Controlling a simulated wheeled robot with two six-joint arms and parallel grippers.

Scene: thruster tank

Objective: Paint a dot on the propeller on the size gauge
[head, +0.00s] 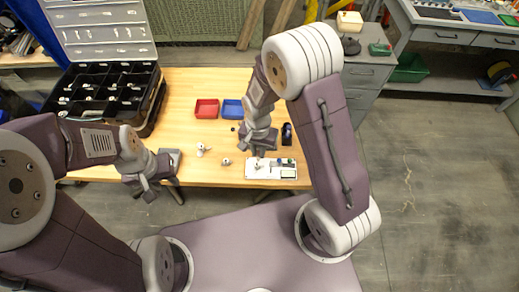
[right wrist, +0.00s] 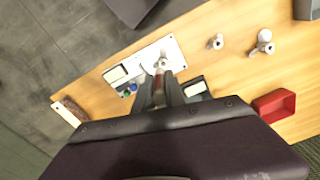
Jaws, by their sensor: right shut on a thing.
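The white gauge plate (head: 258,170) lies on the wooden table in front of my right arm. A pale propeller (right wrist: 162,62) is on this plate in the right wrist view, just beyond my right fingertips. My right gripper (right wrist: 159,90) is shut on a slim reddish-brown tool, mostly hidden between the fingers. In the head view my right gripper (head: 258,153) is low over the plate's left part. I cannot tell whether the tool touches the propeller. My left gripper (head: 162,193) hangs at the table's front edge, empty, with its fingers apart.
Two loose propellers (head: 201,150) (head: 226,161) stand left of the plate. A red bin (head: 206,108) and a blue bin (head: 232,108) are behind them. A black divided case (head: 105,92) with an open lid is at the left. A small black object (head: 287,133) stands behind the plate.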

